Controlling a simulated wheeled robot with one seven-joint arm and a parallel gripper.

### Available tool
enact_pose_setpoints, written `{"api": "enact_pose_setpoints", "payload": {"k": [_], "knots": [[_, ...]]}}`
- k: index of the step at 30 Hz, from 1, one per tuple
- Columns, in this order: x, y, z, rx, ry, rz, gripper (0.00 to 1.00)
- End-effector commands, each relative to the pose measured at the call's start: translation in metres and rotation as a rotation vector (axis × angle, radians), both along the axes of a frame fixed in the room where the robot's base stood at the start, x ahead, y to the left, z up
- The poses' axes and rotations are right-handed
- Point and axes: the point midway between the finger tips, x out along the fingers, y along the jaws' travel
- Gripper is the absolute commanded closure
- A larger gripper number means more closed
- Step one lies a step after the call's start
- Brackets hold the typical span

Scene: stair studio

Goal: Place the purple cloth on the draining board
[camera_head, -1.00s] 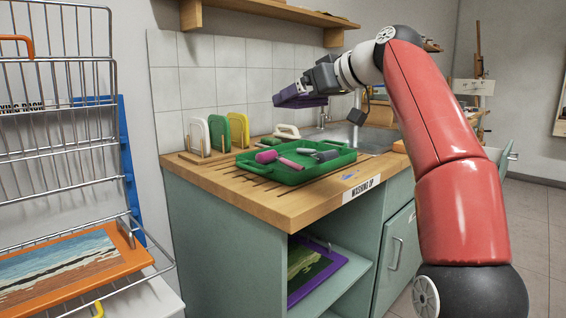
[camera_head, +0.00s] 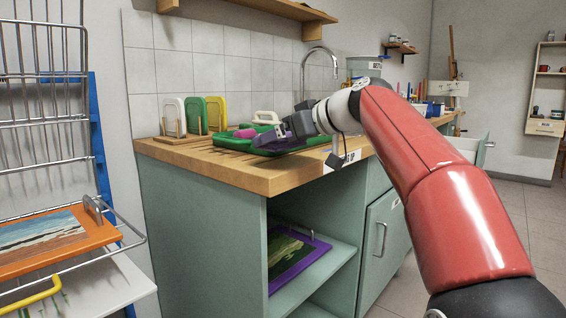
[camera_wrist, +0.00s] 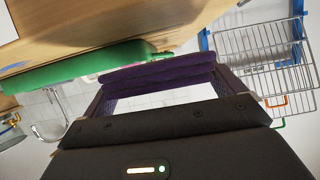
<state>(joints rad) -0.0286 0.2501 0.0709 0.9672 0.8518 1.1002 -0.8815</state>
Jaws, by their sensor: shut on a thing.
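My gripper (camera_head: 288,130) is shut on the folded purple cloth (camera_head: 268,137), in front of the green tray on the counter in the head view. In the wrist view the purple cloth (camera_wrist: 158,73) spans between my two fingers, with the edge of the green tray beside it. The draining board (camera_head: 213,146) is the grooved wooden part of the counter at its left end. Whether the cloth touches the tray or the wood cannot be told.
A green tray (camera_head: 292,149) holds a pink item (camera_head: 245,133). White, green and yellow boards (camera_head: 194,115) stand in a wooden rack at the back. A wire drying rack (camera_head: 48,110) stands at the left. The counter's front left corner (camera_head: 262,180) is bare.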

Motion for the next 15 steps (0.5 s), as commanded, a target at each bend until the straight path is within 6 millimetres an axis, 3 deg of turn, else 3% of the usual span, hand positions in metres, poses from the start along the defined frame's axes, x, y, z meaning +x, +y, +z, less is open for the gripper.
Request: {"api": "enact_pose_setpoints", "payload": {"k": [6, 15], "knots": [[-0.001, 0.000, -0.032, 0.000, 0.001, 0.000, 0.31], [0.000, 0.000, -0.035, 0.000, 0.000, 0.000, 0.31]]}}
